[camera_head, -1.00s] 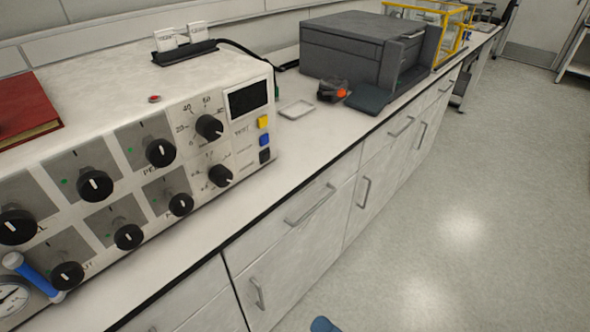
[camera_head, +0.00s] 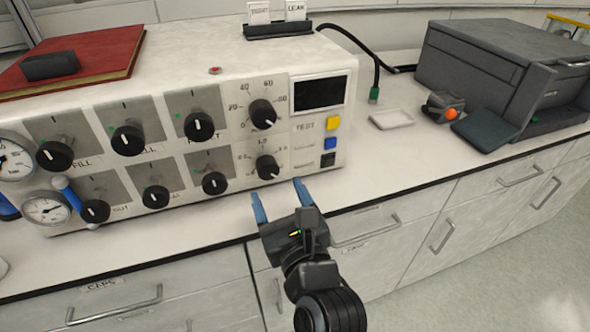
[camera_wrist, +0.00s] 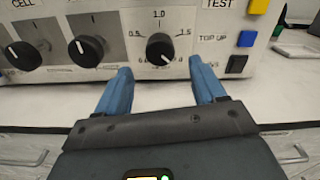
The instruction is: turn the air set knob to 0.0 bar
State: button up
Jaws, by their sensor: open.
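A black round knob (camera_head: 267,167) with a scale marked 0.5, 1.0 and 1.5 sits low on the right part of the white panel's front. It also shows in the wrist view (camera_wrist: 160,48), with 1.0 at its top. Its white pointer mark is turned down and to the right, past the 1.5 side. I cannot read a name for it. My gripper (camera_head: 277,188) is open and empty, in front of and slightly below this knob, apart from it. In the wrist view its blue fingers (camera_wrist: 160,67) stand to the left and right below the knob.
Another scaled knob (camera_head: 262,114) sits directly above. Yellow, blue and black buttons (camera_head: 330,144) are to the right, several more knobs to the left. A blue-handled valve and gauge (camera_head: 47,209) are at far left. The counter before the panel is clear.

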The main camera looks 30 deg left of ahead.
aim_at(270, 174)
jog(key=b+x, duration=0.1)
jog(key=x, duration=0.6)
jog(key=shift+w+a, duration=0.1)
jog(key=shift+w, duration=0.05)
jog(key=c, duration=1.1)
jog(key=shift+o, duration=0.2)
jog(key=shift+n, duration=0.4)
